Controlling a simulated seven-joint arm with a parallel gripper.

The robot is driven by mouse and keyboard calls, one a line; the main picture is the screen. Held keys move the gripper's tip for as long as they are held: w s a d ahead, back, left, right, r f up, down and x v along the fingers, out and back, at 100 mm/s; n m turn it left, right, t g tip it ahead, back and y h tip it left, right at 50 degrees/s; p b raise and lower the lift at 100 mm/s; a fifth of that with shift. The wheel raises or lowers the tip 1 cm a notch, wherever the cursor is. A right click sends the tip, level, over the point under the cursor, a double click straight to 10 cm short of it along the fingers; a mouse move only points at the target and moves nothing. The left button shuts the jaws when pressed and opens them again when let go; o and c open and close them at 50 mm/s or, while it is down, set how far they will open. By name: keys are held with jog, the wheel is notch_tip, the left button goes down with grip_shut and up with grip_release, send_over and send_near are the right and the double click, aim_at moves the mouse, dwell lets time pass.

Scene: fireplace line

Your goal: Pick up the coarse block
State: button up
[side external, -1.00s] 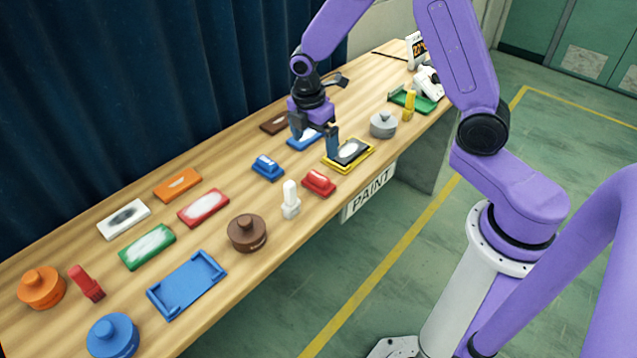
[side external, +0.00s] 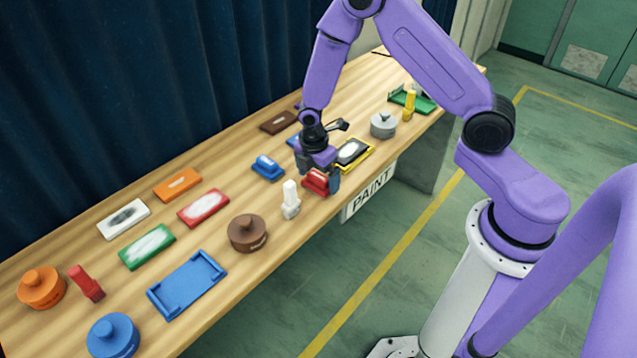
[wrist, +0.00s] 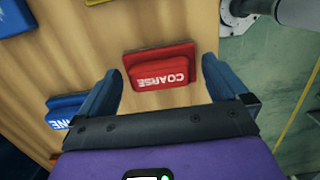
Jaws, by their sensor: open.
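The coarse block is red, with "COARSE" in white letters on it. In the wrist view the coarse block (wrist: 160,68) lies on the wooden table between and just beyond my two fingers. In the side view the coarse block (side external: 316,180) is partly hidden by my gripper (side external: 317,178), which is low over it. In the wrist view my gripper (wrist: 162,88) is open, with a blue finger on each side and a gap to the block. I cannot tell how high the fingertips are above the table.
A blue block (side external: 267,167) lettered "...NE" is left of the coarse block. A white-handled tool (side external: 290,200) stands close in front. A yellow-edged black tray (side external: 354,155) lies behind to the right. The table's front edge (side external: 335,206) is near.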

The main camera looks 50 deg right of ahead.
jog(key=shift+f, duration=0.5)
jog(key=c, duration=0.8)
jog(key=shift+r, duration=0.15)
jog(key=shift+r, duration=0.6)
jog(key=shift+s+d+r, duration=0.1)
jog(key=shift+s+r, duration=1.8)
jog(key=shift+s, duration=0.45)
jog(key=shift+s+r, duration=1.95)
jog(key=shift+s, duration=0.35)
jog(key=shift+s+d+r, duration=0.1)
jog(key=shift+s+r, duration=1.8)
jog(key=shift+s, duration=0.45)
